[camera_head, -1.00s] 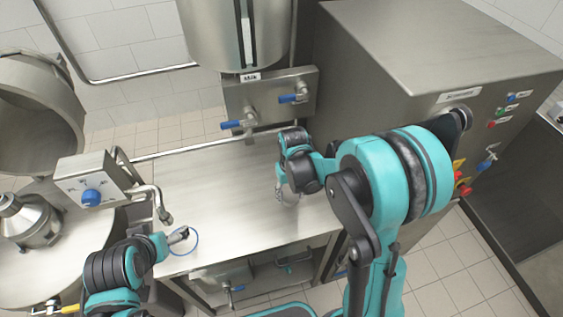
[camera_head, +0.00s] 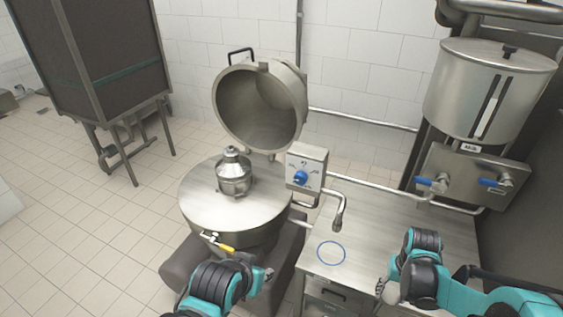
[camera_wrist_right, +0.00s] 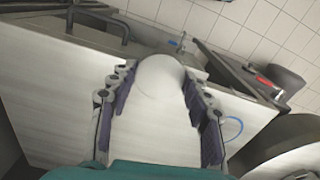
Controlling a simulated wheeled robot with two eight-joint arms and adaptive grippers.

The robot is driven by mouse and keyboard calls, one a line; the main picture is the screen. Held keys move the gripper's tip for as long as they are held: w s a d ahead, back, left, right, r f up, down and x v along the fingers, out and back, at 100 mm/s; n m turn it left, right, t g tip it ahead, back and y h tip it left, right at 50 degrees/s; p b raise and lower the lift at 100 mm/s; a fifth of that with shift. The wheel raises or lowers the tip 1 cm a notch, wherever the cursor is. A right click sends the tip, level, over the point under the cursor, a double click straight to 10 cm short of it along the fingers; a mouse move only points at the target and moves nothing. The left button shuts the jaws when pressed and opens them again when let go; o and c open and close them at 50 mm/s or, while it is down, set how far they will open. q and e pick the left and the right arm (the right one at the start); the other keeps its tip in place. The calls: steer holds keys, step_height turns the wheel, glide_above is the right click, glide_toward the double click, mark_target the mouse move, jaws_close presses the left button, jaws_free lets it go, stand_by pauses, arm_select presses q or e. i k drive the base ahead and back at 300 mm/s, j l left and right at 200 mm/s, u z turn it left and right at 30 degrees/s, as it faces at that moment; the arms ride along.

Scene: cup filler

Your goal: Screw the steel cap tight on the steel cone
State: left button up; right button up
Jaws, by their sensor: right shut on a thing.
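The steel cone (camera_head: 234,182) stands upright on the flat top of the round kettle, left of centre in the head view. Its top narrows to a small neck (camera_head: 231,152). My right gripper (camera_head: 385,280) is over the counter, right of the blue ring. In the right wrist view my right gripper (camera_wrist_right: 157,95) is shut on a smooth, pale, rounded thing, which looks like the steel cap (camera_wrist_right: 160,76). My left gripper (camera_head: 266,276) is low in front of the kettle, well apart from the cone; its fingers are too small to read.
The kettle (camera_head: 200,215) has its lid (camera_head: 262,105) open behind the cone. A control box (camera_head: 305,168) and a bent spout (camera_head: 338,215) stand right of the kettle. A blue ring (camera_head: 331,252) marks the bare counter (camera_head: 365,215). A tank (camera_head: 485,90) with blue-handled valves is at right.

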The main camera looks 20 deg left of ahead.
mark_target(233, 164)
steer(key=i+j+u, duration=0.1)
steer(key=j, duration=0.25)
steer(key=j+u, duration=0.1)
steer(key=j, duration=0.3)
steer(key=i+j, duration=0.2)
steer(key=j, duration=0.15)
steer(key=i+j+u, duration=0.15)
steer(key=j, duration=0.2)
steer(key=k, duration=0.05)
